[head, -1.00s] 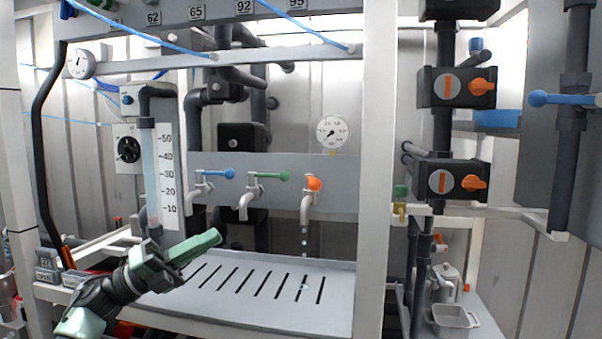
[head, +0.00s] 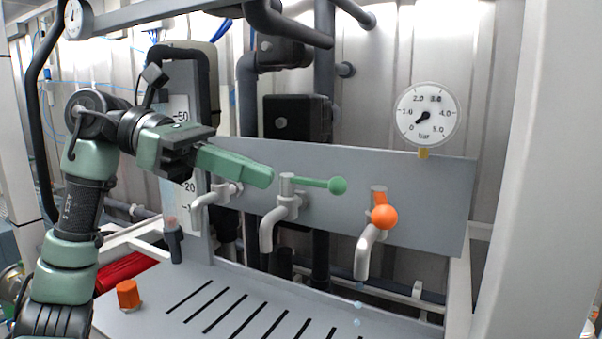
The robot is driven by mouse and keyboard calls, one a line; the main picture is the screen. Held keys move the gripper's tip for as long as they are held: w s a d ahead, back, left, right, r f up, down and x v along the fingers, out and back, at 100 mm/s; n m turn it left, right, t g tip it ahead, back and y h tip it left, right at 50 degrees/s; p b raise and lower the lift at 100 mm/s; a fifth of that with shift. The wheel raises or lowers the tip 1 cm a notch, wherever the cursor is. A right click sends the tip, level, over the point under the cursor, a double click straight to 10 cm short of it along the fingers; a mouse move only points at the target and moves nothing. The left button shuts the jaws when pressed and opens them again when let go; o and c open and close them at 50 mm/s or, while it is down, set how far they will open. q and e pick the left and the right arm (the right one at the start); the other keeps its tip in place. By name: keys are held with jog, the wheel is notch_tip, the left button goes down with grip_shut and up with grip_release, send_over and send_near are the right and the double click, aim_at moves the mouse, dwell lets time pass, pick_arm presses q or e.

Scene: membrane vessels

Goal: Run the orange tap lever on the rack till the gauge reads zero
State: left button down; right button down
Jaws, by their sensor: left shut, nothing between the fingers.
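The orange tap lever (head: 384,216) sticks out toward me from the right-hand tap (head: 366,255) on the grey panel. Drops (head: 358,305) fall below its spout. The round white gauge (head: 427,114) is above the panel; its needle points down-left, close to the 0 mark. My left gripper (head: 264,177) is shut and empty, in front of the panel's left part, left of the green lever. A gap with the green-lever tap lies between it and the orange lever. My right gripper is not in view.
The green lever (head: 336,185) points right on the middle tap. My gripper covers the lever of the left tap (head: 204,200). The slotted tray (head: 205,330) lies below, with an orange cap-like piece (head: 128,295) on it. A white post (head: 535,170) stands at right.

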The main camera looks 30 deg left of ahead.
pick_arm(q)
jog(key=p, duration=0.2)
send_near(376, 206)
jog(key=p+x, duration=0.2)
jog(key=x, duration=0.4)
jog(key=shift+w+d+f, duration=0.2)
jog(key=shift+w+d, duration=0.1)
